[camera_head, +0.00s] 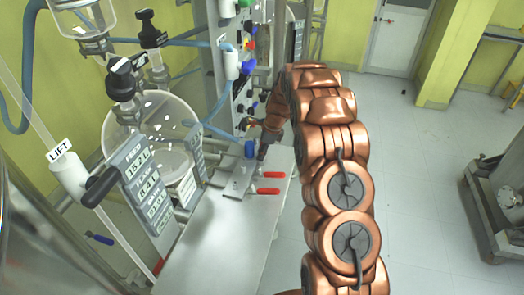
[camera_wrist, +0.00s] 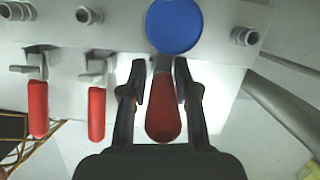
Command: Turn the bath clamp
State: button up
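A red-handled lever (camera_wrist: 163,105) sits between the two fingers of my gripper (camera_wrist: 162,90) in the wrist view, just below a round blue knob (camera_wrist: 174,25). The fingers stand on either side of the red handle, with a narrow gap showing at each side, so the gripper looks open around it. No label shows which part is the bath clamp. In the head view my gripper (camera_head: 264,146) is at the panel beside the blue knob (camera_head: 249,149), and the lever between its fingers is hidden.
Two more red levers (camera_wrist: 38,108) (camera_wrist: 97,113) hang to the left in the wrist view. Metal fittings (camera_wrist: 245,36) stick out of the plate. In the head view a round glass vessel (camera_head: 160,115) and a LIFT handle (camera_head: 100,187) stand at left.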

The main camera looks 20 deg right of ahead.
jog(key=shift+o, duration=1.4)
jog(key=shift+w, duration=0.1)
jog(key=shift+r, duration=0.15)
jog(key=shift+d+r, duration=0.15)
jog(key=shift+r, duration=0.35)
jog(key=v, duration=1.1)
jog(key=shift+f, duration=0.1)
